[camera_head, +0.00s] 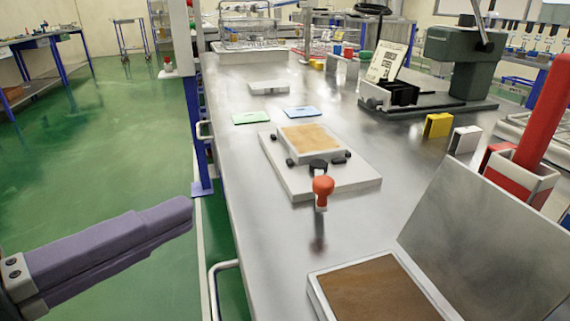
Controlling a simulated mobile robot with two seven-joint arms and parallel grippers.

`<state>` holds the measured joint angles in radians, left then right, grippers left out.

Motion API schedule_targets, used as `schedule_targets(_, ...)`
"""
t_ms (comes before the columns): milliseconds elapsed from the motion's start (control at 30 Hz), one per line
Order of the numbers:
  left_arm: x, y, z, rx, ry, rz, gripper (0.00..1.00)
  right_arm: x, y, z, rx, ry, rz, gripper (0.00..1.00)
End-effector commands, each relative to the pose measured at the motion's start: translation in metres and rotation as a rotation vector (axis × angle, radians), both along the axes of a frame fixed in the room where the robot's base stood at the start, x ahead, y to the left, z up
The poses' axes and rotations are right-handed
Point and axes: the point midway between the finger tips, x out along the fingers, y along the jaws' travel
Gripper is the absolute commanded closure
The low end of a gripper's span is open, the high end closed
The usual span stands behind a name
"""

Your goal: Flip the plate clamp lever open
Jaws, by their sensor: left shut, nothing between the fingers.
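The plate clamp has a light grey base plate (355,178) on the metal bench, with a brown-topped block (310,137) held on it. Its lever has a red-orange knob (322,186) at the front edge of the base, near a black pivot (318,166). The knob reaches out towards me over the bench top. My left gripper (188,214), with purple fingers, is shut and empty. It is over the green floor, left of the bench and well apart from the lever. My right gripper is not in view.
An open lidded box (440,302) with a brown inside stands at the front right. Green (250,117) and blue (303,112) cards lie behind the clamp. The bench left of the clamp is clear.

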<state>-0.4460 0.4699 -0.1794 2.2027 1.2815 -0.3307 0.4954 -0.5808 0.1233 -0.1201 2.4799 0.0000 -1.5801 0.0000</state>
Motion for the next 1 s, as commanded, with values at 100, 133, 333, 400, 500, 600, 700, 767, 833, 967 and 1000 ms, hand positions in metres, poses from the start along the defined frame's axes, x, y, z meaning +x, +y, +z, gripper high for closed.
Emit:
schedule_targets(100,0.021,-0.017,0.003,-0.006,-0.003,0.003,1.00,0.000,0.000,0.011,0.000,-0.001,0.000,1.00)
schedule_targets(133,0.026,-0.021,0.002,-0.006,-0.003,0.000,1.00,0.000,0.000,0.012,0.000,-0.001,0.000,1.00)
schedule_targets(333,0.058,-0.048,-0.006,-0.004,-0.002,-0.001,1.00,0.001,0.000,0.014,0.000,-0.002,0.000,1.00)
schedule_targets(400,0.062,-0.059,-0.009,-0.005,0.002,-0.003,1.00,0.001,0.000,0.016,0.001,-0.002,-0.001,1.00)
schedule_targets(500,0.062,-0.073,-0.012,-0.003,0.002,-0.003,1.00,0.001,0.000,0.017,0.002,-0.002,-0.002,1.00)
schedule_targets(600,0.063,-0.082,-0.014,-0.002,0.002,-0.002,1.00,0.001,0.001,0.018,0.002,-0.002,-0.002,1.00)
schedule_targets(700,0.064,-0.087,-0.015,0.001,0.000,-0.002,1.00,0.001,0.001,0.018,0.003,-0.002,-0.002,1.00)
schedule_targets(767,0.064,-0.088,-0.015,0.002,0.000,-0.002,1.00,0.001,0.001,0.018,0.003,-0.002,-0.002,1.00)
schedule_targets(833,0.064,-0.089,-0.016,0.002,0.000,-0.002,1.00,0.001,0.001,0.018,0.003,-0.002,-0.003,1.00)
schedule_targets(967,0.064,-0.088,-0.016,0.002,0.000,-0.002,1.00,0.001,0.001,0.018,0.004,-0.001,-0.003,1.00)
schedule_targets(1000,0.064,-0.088,-0.016,0.002,0.000,-0.002,1.00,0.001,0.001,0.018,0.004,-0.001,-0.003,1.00)
